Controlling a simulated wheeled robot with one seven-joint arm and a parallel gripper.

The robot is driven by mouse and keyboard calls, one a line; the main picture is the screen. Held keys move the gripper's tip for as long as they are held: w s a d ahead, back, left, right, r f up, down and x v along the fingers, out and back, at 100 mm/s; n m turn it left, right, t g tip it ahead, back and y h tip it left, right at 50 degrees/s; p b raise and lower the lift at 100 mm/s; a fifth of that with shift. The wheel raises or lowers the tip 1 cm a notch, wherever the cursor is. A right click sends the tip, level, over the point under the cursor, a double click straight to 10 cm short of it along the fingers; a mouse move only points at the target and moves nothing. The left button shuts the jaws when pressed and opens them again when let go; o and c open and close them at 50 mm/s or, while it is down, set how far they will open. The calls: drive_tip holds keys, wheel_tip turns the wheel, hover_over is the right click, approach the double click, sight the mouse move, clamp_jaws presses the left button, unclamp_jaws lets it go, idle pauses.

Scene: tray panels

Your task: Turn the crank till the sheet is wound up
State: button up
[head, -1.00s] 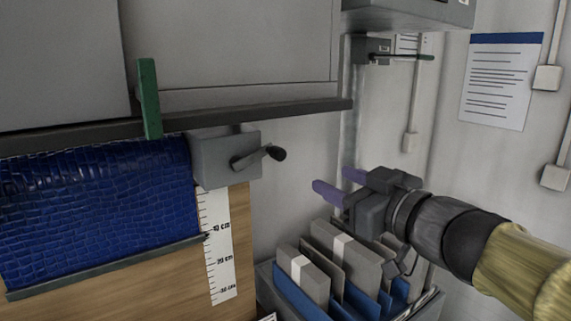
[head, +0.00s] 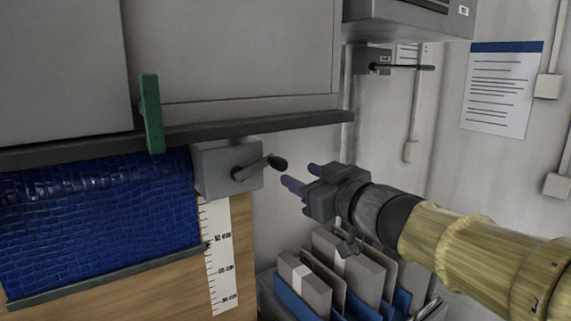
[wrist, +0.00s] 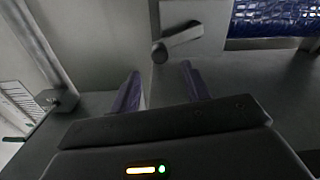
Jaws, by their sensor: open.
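The blue sheet (head: 95,225) hangs at the left in the head view, with a dark bar along its lower edge near the top of the printed scale (head: 219,262). The crank (head: 260,168) has a grey arm and a dark knob and sits on a grey box (head: 215,172) at the sheet's right end. My gripper (head: 300,175) is open and empty, just right of the knob and apart from it. In the wrist view the crank (wrist: 180,38) lies beyond and between my two fingers (wrist: 163,90). A corner of the sheet (wrist: 270,18) shows at top right.
A green lever (head: 151,113) hangs on the dark rail left of the box. Below my arm stands a bin with grey and blue folders (head: 345,275). Another small crank with a green end (head: 400,67) is on the wall under a grey cabinet (head: 405,18).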

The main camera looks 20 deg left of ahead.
sight(283, 166)
drive_tip(key=p+x, duration=0.1)
drive_tip(key=x, duration=0.7)
drive_tip(key=shift+w+a, duration=0.2)
clamp_jaws()
